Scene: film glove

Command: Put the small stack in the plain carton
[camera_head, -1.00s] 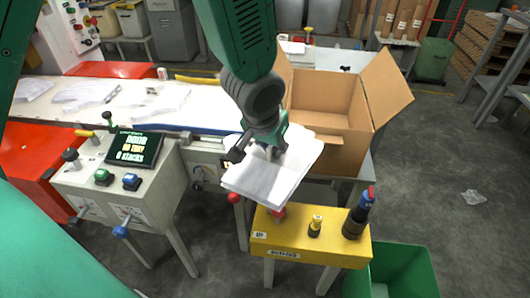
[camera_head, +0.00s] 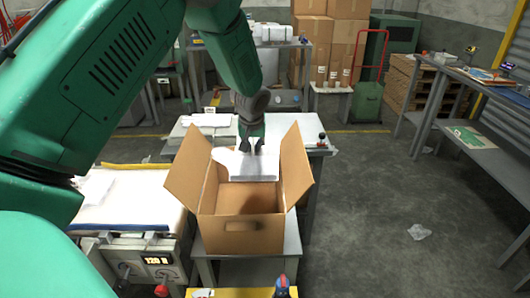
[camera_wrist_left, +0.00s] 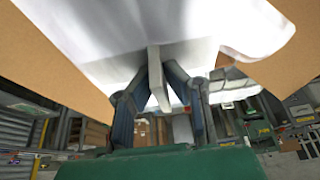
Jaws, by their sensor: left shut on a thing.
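The small stack (camera_head: 252,168) is a flat pile of white, thin sheets. My left gripper (camera_head: 250,146) is shut on it and holds it at the back part of the plain carton's opening. The plain carton (camera_head: 240,236) is brown cardboard, with its side flaps spread open, on a grey table. In the left wrist view the stack (camera_wrist_left: 215,28) spreads across the top, with an edge pinched between the dark fingers of my gripper (camera_wrist_left: 160,85). Brown carton board shows on both sides there. My right gripper is not in view.
A bench with a white top (camera_head: 130,200) stands left of the carton. A yellow stand (camera_head: 235,293) is at the bottom edge. Behind are a table with white stacks (camera_head: 208,120) and stacked brown boxes (camera_head: 335,45). The floor to the right is open, with a crumpled scrap (camera_head: 419,232).

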